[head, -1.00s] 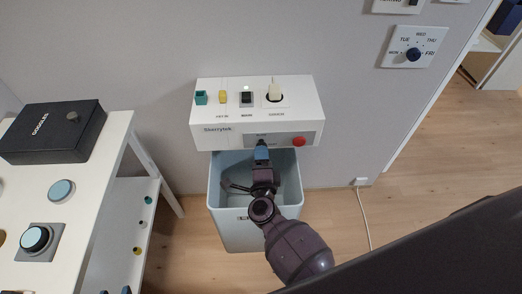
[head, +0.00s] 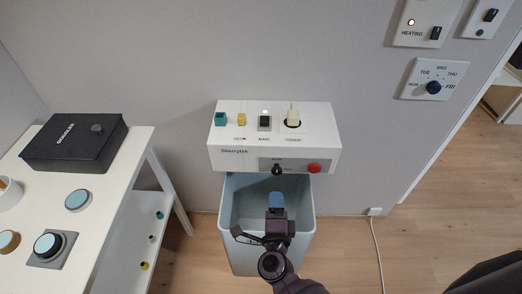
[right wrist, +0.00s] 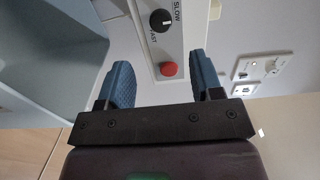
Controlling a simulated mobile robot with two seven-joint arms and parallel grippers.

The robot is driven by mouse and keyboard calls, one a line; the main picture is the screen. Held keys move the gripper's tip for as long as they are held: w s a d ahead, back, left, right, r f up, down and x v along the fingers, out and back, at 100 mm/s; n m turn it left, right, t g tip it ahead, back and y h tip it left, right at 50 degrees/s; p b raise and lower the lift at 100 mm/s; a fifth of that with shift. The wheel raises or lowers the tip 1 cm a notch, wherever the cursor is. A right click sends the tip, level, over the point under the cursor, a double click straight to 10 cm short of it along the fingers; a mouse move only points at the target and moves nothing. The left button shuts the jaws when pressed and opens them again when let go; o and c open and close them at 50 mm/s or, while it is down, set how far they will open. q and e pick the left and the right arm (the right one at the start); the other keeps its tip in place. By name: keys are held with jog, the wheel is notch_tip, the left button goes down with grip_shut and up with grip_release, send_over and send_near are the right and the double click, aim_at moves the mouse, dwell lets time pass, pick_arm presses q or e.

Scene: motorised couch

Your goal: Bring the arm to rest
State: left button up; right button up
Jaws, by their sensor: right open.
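My right gripper (head: 276,203) is in front of and below the white control box (head: 228,135) on the wall, over the open bin. In the right wrist view its two blue fingertips (right wrist: 160,85) stand apart with nothing between them. Beyond them show the black SLOW/FAST knob (right wrist: 160,20) and the red button (right wrist: 169,69) on the box's grey front panel. In the head view the knob (head: 277,170) and red button (head: 314,168) are clear of the gripper. My left gripper is not in view.
A pale blue-grey bin (head: 226,225) stands open under the box, around my right gripper. A white table (head: 110,165) with a black box (head: 75,143) is at the left. Wall panels (head: 430,80) are at the upper right. A white cable (head: 378,250) runs to the floor.

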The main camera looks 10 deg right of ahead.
jog(key=w+a+r+n+y, duration=0.1)
jog(key=a+r+n+y, duration=0.25)
jog(key=n+y, duration=0.4)
jog(key=s+d+f+n+g+h, duration=0.1)
jog(key=s+d+f+n+g, duration=0.2)
jog(key=s+d+n, duration=0.4)
jog(key=s+d+f+n+g+h, duration=0.1)
jog(key=s+d+f+n+g, duration=0.2)
jog(key=s+d+n, duration=0.4)
jog(key=s+d, duration=0.3)
jog(key=s, duration=0.1)
jog(key=shift+f+n, duration=0.35)
jog(key=shift+a+h, duration=0.1)
jog(key=shift+h, duration=0.15)
